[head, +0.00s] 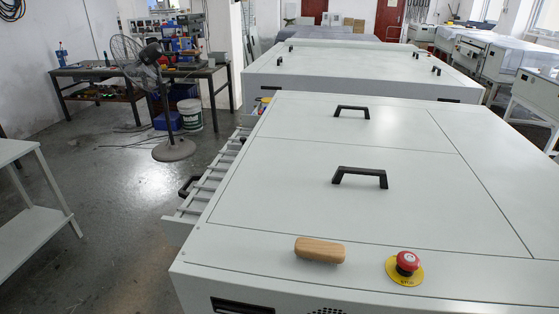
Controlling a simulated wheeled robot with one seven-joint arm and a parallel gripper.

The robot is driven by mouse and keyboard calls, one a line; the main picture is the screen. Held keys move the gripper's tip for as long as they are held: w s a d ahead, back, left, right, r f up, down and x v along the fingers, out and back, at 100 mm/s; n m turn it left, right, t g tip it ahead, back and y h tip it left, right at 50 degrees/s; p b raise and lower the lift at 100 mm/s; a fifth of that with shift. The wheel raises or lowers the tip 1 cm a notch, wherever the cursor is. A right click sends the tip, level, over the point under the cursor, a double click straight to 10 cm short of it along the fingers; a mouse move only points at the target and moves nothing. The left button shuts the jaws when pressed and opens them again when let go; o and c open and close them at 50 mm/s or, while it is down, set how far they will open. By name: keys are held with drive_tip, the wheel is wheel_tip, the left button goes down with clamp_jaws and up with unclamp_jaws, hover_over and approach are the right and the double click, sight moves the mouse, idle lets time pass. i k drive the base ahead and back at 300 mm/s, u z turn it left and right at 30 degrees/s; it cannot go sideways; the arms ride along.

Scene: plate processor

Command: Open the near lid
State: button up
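The near lid (290,209) is a flat pale grey panel on top of the plate processor (230,245). It lies flush with the top and looks shut. Its black handle (360,176) stands up near the lid's far edge. A second lid (390,130) lies flat behind it, with its own black handle (352,111). A thin seam separates the two lids. My gripper is not in view, and nothing is seen touching either handle.
A wooden block (319,250) and a red stop button (406,264) on a yellow disc sit on the machine's front strip. A slatted rack (205,185) juts from the left side. A fan (172,148) stands on open floor at left, beyond a white table (35,235).

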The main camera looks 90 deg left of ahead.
sight(411, 199)
drive_tip(key=u, duration=2.45)
